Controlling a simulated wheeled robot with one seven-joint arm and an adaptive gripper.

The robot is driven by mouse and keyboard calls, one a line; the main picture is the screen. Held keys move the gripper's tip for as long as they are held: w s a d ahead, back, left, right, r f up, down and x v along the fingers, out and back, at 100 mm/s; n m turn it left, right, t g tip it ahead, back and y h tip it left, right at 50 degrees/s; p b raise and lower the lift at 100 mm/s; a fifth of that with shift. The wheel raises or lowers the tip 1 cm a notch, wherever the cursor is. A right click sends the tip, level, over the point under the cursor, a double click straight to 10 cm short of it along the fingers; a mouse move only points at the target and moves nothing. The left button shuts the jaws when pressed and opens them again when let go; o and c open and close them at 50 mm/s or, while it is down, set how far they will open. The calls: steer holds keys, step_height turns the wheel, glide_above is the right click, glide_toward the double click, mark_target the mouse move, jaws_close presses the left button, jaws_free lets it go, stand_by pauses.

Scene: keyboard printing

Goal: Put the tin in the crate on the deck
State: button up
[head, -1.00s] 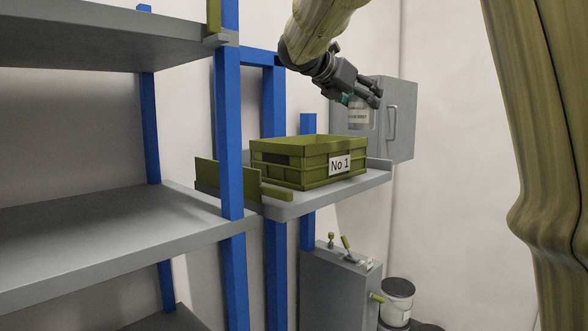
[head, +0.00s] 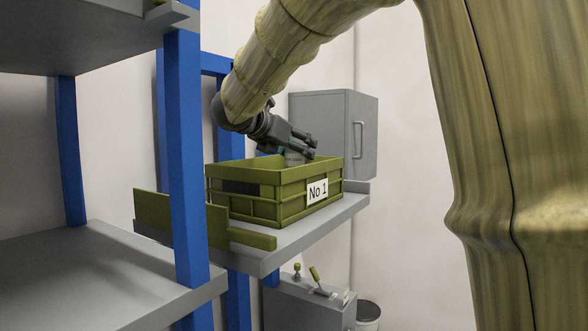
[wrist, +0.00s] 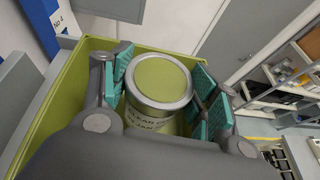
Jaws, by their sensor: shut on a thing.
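The tin (wrist: 158,85) is a silver can with a yellow-green lid and dark lettering on its side. In the wrist view it sits between the teal pads of my gripper (wrist: 160,90), which is shut on it. The crate (head: 262,205) is olive green, labelled "No 1", and stands on the grey deck (head: 300,232). The wrist view shows the crate's walls (wrist: 52,112) around the tin. The tin's base is hidden.
A blue post (head: 184,150) and grey shelves (head: 100,275) stand left of the deck. A grey cabinet (head: 335,125) is on the wall behind the crate. A grey control box with levers (head: 305,298) is below the deck. A low green board (head: 165,218) edges the deck's left side.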

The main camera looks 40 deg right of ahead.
mark_target(287, 163)
steer(key=shift+w+f, duration=1)
steer(key=shift+w, duration=0.05)
steer(key=shift+s+f+p, duration=0.45)
steer(key=shift+s+f, duration=0.45)
steer(key=shift+f, duration=0.35)
steer(key=shift+w+a+f, duration=0.1)
steer(key=shift+w+f, duration=0.2)
steer(key=shift+w, duration=0.2)
steer(key=o, duration=1.4)
steer(key=shift+s+r, duration=0.1)
steer(key=shift+s, duration=0.25)
steer(key=shift+o, duration=0.2)
steer(key=shift+w, duration=0.1)
steer(key=shift+w, duration=0.1)
